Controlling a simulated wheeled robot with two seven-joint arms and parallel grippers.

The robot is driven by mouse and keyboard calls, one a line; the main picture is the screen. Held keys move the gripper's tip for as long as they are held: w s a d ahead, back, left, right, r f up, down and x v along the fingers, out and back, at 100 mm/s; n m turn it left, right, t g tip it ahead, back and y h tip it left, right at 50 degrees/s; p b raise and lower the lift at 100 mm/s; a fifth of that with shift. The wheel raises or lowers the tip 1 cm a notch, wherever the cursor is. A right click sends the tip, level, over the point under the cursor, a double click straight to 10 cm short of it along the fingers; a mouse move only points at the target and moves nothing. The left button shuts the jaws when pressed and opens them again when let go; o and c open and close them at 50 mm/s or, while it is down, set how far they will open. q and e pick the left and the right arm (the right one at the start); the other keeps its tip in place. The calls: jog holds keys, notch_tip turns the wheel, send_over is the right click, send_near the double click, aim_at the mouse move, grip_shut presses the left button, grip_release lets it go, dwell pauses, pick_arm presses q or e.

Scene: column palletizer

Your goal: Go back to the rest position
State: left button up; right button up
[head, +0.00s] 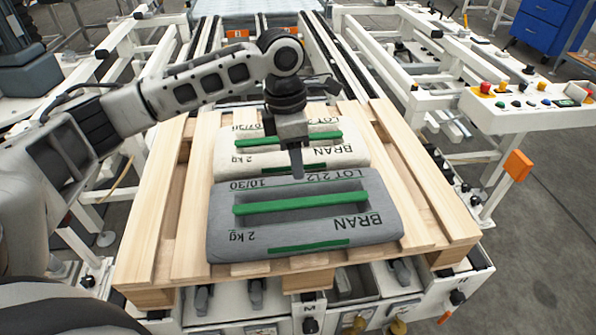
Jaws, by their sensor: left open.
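My left gripper (297,163) reaches in from the left and points down over the bags on the pallet. It is open and holds nothing; its fingers are seen nearly edge-on, just above the far edge of the grey bag. The grey bag (305,228) with green stripes and the words BRAN and LOT 212 lies flat on the near part of the wooden pallet (160,235). A cream bag (245,157), also marked BRAN, lies behind it, partly hidden by the gripper. My right gripper is not in view.
White conveyor frames (420,70) surround the pallet at the back and right. A control panel (530,105) with coloured buttons juts in at the right. A blue cabinet (540,22) stands at the far right. The pallet's left and right boards are bare.

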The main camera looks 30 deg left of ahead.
pick_arm(q)
jog(key=shift+r, duration=0.6)
jog(key=s+d+f+m, duration=0.1)
jog(key=d+f+m, duration=0.1)
jog(key=m, duration=0.1)
jog(key=s+d+f+m, duration=0.2)
jog(key=d+f+m, duration=0.1)
jog(key=s+d+f+m, duration=0.1)
jog(key=d+f+m, duration=0.2)
jog(key=shift+s+t+h, duration=0.3)
jog(key=shift+s+h, duration=0.1)
jog(key=s+d+f+m+t+h, duration=0.1)
jog(key=s+d+f+m, duration=0.4)
jog(key=m, duration=0.4)
jog(key=s+a+f+m+t+y, duration=0.1)
jog(key=s+a+m, duration=0.35)
jog(key=s, duration=0.25)
jog(key=s+a+f+m+t+y, duration=0.1)
jog(key=s+a+m+y, duration=0.1)
jog(key=s+a+m, duration=0.3)
jog(key=w+d+f+t+h, duration=0.3)
jog(key=w+d+f+t, duration=0.1)
jog(key=w+d+t, duration=0.1)
jog(key=shift+w+d+t, duration=0.15)
jog(key=shift+d+t, duration=0.65)
jog(key=shift+t, duration=0.2)
